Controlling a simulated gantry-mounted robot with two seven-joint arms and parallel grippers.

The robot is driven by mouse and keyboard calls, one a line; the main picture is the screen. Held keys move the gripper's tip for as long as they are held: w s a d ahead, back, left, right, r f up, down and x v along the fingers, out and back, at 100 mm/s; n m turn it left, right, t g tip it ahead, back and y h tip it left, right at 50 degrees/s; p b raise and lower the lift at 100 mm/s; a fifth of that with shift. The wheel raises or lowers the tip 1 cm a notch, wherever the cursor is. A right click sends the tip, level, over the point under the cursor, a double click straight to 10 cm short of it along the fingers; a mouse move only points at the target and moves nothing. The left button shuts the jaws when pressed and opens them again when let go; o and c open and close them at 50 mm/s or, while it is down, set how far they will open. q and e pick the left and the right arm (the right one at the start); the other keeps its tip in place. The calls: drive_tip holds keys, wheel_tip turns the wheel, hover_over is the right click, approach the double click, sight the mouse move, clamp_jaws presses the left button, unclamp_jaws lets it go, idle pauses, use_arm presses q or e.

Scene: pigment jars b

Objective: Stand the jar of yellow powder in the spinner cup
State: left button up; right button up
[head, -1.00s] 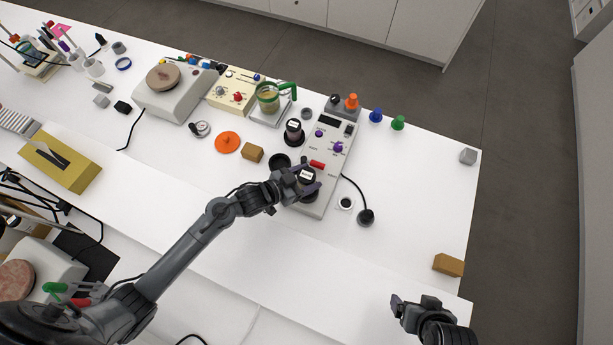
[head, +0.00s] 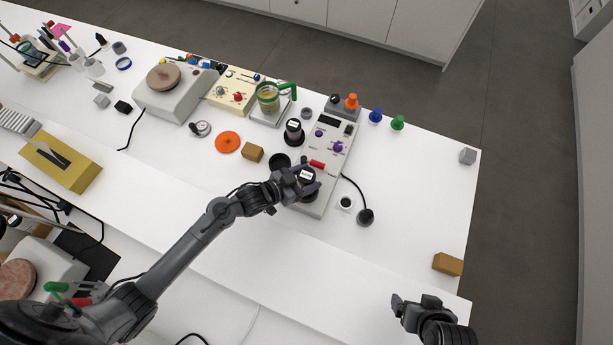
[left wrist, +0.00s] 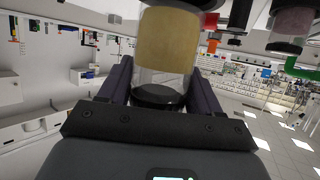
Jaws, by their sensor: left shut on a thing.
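My left gripper (head: 304,184) is shut on a jar with a dark lid (head: 306,176), over the near end of a grey spinner device (head: 317,207). In the left wrist view, which is upside down, the jar of yellow powder (left wrist: 168,42) stands between the two fingers, its black lid (left wrist: 158,95) near the palm. A dark round part, perhaps the spinner cup, shows just below the hand in the head view; whether the jar's base rests in it is hidden. My right gripper (head: 412,303) is at the bottom right, apart from everything; its jaw opening is unclear.
A black knob-like object (head: 365,216) stands to the right. The table's right side is mostly clear.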

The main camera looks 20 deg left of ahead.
use_arm(q)
drive_tip(key=shift+f+b, duration=1.3)
drive_tip(key=shift+f, duration=0.75)
use_arm(e)
drive_tip(key=shift+f, duration=1.3)
use_arm(q)
drive_tip(key=o, duration=1.2)
drive_tip(key=shift+c, duration=0.2)
use_arm(e)
drive_tip(key=shift+a, duration=0.1)
use_arm(q)
drive_tip(key=shift+r, duration=0.1)
drive_tip(key=shift+r, duration=0.6)
wheel_tip(320, 180, up, 3)
drive_tip(key=shift+f, duration=0.1)
drive_tip(key=s+d+r+b, duration=0.2)
drive_tip(key=d+r, duration=0.5)
drive_tip(key=d, duration=0.4)
drive_tip(key=shift+s+d, duration=0.15)
drive_tip(key=shift+s, duration=0.3)
use_arm(e)
wheel_tip(320, 180, down, 2)
drive_tip(key=shift+f, duration=0.2)
use_arm(q)
drive_tip(key=shift+s, duration=0.1)
